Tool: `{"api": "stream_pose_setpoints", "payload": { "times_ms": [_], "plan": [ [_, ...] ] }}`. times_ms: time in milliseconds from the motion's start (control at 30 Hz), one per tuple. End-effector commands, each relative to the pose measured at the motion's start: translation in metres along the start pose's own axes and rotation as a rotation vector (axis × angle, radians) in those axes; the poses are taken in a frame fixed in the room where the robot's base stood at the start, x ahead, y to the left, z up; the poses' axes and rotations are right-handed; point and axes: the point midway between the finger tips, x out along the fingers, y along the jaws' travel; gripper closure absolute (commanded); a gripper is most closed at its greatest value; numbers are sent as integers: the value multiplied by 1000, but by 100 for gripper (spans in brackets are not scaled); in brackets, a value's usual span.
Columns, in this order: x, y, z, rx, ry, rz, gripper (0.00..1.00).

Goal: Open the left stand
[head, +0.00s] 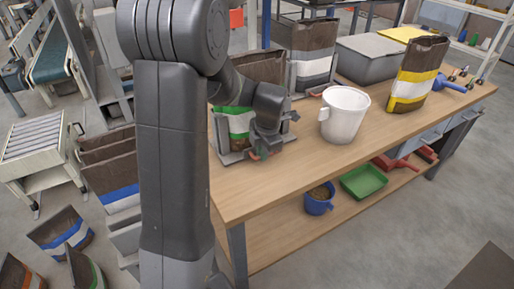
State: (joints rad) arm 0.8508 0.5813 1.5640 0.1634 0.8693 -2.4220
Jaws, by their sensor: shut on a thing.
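The left stand (228,157) is a grey metal frame on the near left part of the wooden workbench. A brown bag with a green and white band (240,123) stands in it, partly hidden by my arm. My gripper (262,152) is low at the front of this stand, to the right of the bag. It is shut on a small reddish part there, which looks like the stand's lever; the fingers hide most of it. How far the stand is open cannot be told.
A second grey stand (297,83) holds a brown bag with a white and grey band (312,50) behind. A white bucket (344,116) stands just right of my gripper. A yellow-banded bag (416,75) and grey bin (366,65) are farther right. The bench front is clear.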

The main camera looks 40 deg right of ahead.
Motion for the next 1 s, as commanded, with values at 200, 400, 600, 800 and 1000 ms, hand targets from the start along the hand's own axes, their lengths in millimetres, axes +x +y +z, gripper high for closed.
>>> {"api": "stream_pose_setpoints", "payload": {
  "times_ms": [200,400,600,800,1000],
  "plan": [
    [-3,-16,0,1,0,0,100],
    [-4,-20,0,0,0,0,100],
    [-4,-20,0,0,-1,0,100],
    [-4,-20,0,0,-1,0,74],
    [-4,-20,0,0,-1,0,68]
  ]
}}
